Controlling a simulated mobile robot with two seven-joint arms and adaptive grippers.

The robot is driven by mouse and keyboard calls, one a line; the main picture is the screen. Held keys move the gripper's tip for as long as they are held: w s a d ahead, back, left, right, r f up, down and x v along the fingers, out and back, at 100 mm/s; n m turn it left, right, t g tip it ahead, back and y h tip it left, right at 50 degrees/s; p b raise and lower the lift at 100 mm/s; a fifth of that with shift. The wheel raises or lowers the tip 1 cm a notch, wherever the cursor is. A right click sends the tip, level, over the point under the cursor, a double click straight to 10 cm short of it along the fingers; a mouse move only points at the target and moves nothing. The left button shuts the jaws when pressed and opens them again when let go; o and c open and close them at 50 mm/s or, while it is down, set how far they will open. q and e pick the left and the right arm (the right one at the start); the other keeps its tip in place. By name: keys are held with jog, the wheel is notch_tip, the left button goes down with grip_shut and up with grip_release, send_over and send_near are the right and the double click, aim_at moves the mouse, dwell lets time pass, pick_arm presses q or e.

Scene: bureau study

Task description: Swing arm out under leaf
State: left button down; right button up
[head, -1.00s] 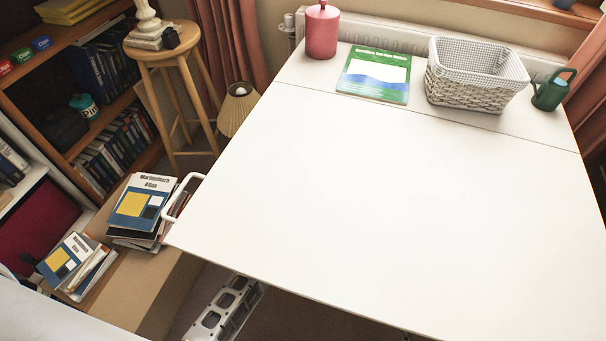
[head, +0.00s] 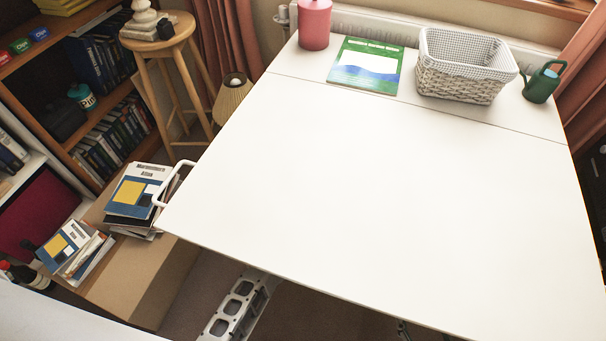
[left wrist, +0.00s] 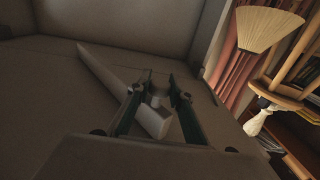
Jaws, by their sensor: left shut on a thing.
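The white table leaf (head: 370,200) is raised level with the table top in the head view, with a white handle (head: 172,182) at its left corner. In the left wrist view a pale bar, the swing arm (left wrist: 98,70), runs under a dark, shaded surface. My left gripper (left wrist: 158,98) is shut on the bar's near end, with a finger on each side of it. The left gripper is hidden below the leaf in the head view.
A pink canister (head: 315,25), green book (head: 366,66), wicker basket (head: 465,75) and green watering can (head: 541,83) stand along the far strip. A cardboard box (head: 150,285) with books (head: 138,195) sits left. A stool (head: 158,45) and lamp (head: 232,98) stand behind.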

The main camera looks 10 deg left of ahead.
pick_arm(q)
jog(key=shift+d, duration=0.15)
jog(key=c, duration=1.8)
grip_release()
jog(key=shift+s+a, duration=0.25)
jog(key=shift+s, duration=1.6)
jog(key=shift+s+a, duration=0.2)
jog(key=shift+s, duration=1.65)
jog(key=shift+c, duration=0.5)
